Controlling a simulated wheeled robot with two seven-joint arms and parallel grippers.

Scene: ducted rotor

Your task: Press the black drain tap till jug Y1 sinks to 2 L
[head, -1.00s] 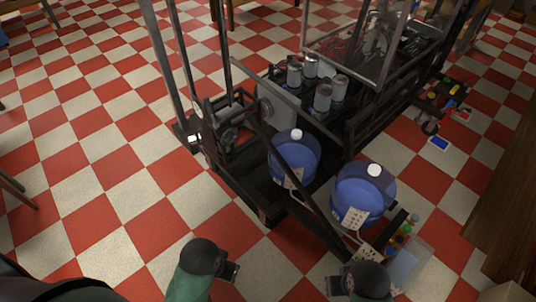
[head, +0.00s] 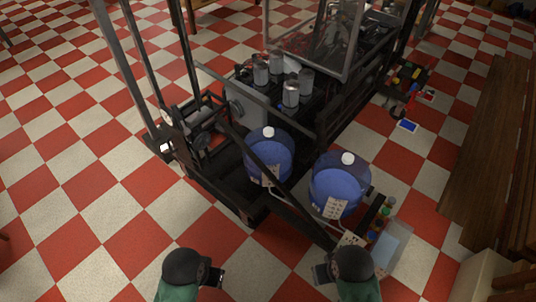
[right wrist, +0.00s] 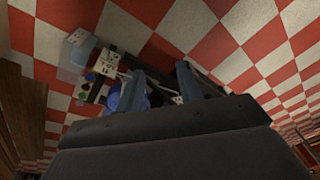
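Two blue jugs with white caps stand on the black frame, a left jug (head: 268,157) and a right jug (head: 338,190). Each has a white tag too small to read, so I cannot tell which is Y1. A row of small coloured knobs (head: 379,224) sits right of the right jug; they also show in the right wrist view (right wrist: 92,85). I cannot single out the black tap. My left gripper (head: 218,277) and right gripper (head: 322,273) are low in front of the frame, apart from the jugs. The right fingers (right wrist: 168,85) are spread and empty.
A clear bin (head: 396,250) stands beside the knobs at the frame's right. Dark bars of the frame (head: 290,205) cross in front of the jugs. A wooden bench (head: 492,150) is at the right. The checked floor at the left is free.

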